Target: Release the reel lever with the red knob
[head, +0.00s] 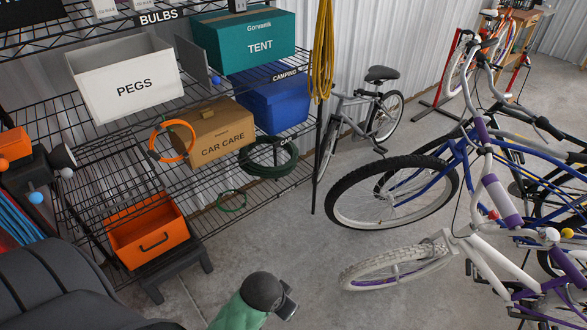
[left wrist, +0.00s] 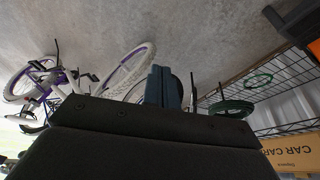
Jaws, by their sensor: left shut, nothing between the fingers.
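I cannot make out a reel lever with a red knob for certain. In the head view a dark unit (head: 28,172) at the left edge carries a blue ball knob (head: 36,198) and a pale ball knob (head: 67,173). A small red ball (head: 493,214) shows among the bicycles at the right, with yellow and white balls nearby. My left gripper (head: 288,301) is low in the head view, above the floor and apart from everything. Its shut, empty fingers (left wrist: 164,88) show in the left wrist view. My right gripper is out of view.
A wire shelf (head: 110,165) holds a PEGS bin (head: 122,86), a CAR CARE box (head: 213,126) and green hose coils. An orange crate (head: 148,232) sits low. Bicycles (head: 480,240) crowd the right. Concrete floor (head: 270,235) is clear between.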

